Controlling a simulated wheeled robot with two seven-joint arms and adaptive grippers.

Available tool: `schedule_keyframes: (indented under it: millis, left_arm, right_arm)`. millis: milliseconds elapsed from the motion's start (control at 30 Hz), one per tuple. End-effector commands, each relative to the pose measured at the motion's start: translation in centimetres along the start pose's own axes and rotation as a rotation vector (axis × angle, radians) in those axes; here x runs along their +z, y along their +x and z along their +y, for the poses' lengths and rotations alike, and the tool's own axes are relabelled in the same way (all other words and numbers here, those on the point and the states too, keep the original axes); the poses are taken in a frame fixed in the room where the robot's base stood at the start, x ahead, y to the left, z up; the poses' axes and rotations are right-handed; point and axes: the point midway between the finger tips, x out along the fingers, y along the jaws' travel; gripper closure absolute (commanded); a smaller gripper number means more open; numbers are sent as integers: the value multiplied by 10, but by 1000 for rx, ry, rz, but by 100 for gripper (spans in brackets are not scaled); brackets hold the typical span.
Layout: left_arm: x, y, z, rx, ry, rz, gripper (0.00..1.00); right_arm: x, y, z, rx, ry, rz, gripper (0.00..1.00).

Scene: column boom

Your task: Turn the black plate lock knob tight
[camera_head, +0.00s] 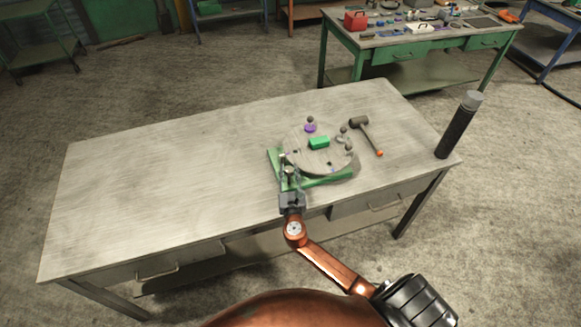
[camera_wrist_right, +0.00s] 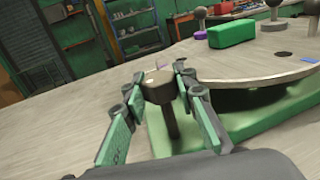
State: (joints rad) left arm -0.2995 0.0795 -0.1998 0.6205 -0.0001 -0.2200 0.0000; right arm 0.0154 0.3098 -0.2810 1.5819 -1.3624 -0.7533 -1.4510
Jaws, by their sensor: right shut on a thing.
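The black plate lock knob (camera_wrist_right: 157,90) is a short dark cylinder on a thin post, at the front left edge of the green base (camera_wrist_right: 265,133). My right gripper (camera_wrist_right: 160,80) is shut on it, with one finger on each side of its head. In the head view my right gripper (camera_head: 289,172) reaches in from the front at the near left corner of the green base (camera_head: 318,183). It largely hides the knob there. A round grey plate (camera_head: 302,158) lies on the base. My left gripper is not in view.
On the plate sit a green block (camera_head: 319,143), a purple piece (camera_head: 310,128) and several dark ball knobs. A mallet (camera_head: 368,137) lies to the right. A dark post (camera_head: 459,124) stands at the table's right end. The left of the table (camera_head: 160,190) is clear.

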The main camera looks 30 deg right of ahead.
Motion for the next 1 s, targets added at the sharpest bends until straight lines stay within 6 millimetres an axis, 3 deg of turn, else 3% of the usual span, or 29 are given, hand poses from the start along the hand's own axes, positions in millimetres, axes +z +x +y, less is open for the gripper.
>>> schedule_keyframes:
  millis: [133, 500, 1000]
  left_arm:
    - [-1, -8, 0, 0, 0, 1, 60]
    - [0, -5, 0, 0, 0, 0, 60]
    - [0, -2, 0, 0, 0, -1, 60]
  right_arm:
    - [1, 0, 3, -136, 5, 2, 98]
    - [-1, 1, 1, -420, 2, 1, 98]
    - [0, 1, -1, -562, 1, 0, 98]
